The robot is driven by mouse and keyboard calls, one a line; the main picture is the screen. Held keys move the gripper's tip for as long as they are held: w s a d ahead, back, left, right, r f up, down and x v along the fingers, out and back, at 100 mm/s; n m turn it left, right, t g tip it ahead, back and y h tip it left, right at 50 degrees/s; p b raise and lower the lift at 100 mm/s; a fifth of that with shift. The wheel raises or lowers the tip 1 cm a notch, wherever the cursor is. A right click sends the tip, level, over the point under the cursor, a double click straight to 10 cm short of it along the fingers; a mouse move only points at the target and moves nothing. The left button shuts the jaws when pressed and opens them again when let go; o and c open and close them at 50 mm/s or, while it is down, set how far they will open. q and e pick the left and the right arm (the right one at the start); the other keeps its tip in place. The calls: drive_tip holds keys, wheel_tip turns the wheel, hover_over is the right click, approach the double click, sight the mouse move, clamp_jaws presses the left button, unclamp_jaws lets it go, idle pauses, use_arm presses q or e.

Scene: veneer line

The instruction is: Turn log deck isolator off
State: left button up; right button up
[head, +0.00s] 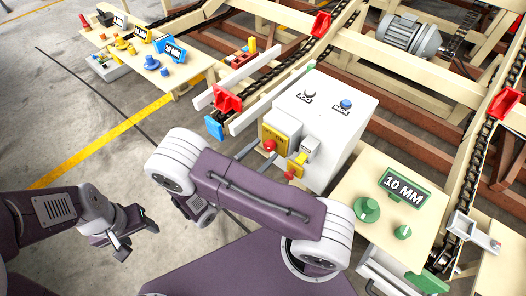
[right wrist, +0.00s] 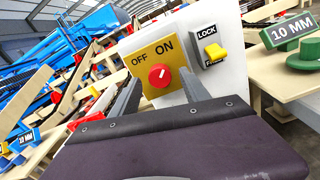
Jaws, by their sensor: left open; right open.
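The isolator is a yellow plate (right wrist: 142,50) marked OFF on the left and ON on the right, with a red round knob (right wrist: 160,76) in its middle. A small white mark shows on the knob; its direction is hard to tell. The plate also shows in the head view (head: 273,138), on the white cabinet (head: 335,110). My right gripper (right wrist: 160,82) is open, its fingers on either side of the knob in the picture; contact cannot be told. My arm hides much of it in the head view. My left gripper (head: 133,243) is open and empty over the floor at left.
A LOCK switch with a yellow lever (right wrist: 215,52) sits right of the isolator. The cabinet top carries a blue button (head: 346,104) and another switch (head: 308,95). A table (head: 358,222) with green parts stands at right. Chain conveyors run behind.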

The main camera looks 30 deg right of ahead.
drive_tip(key=shift+w+d, duration=0.1)
drive_tip(key=shift+d, duration=0.2)
clamp_jaws()
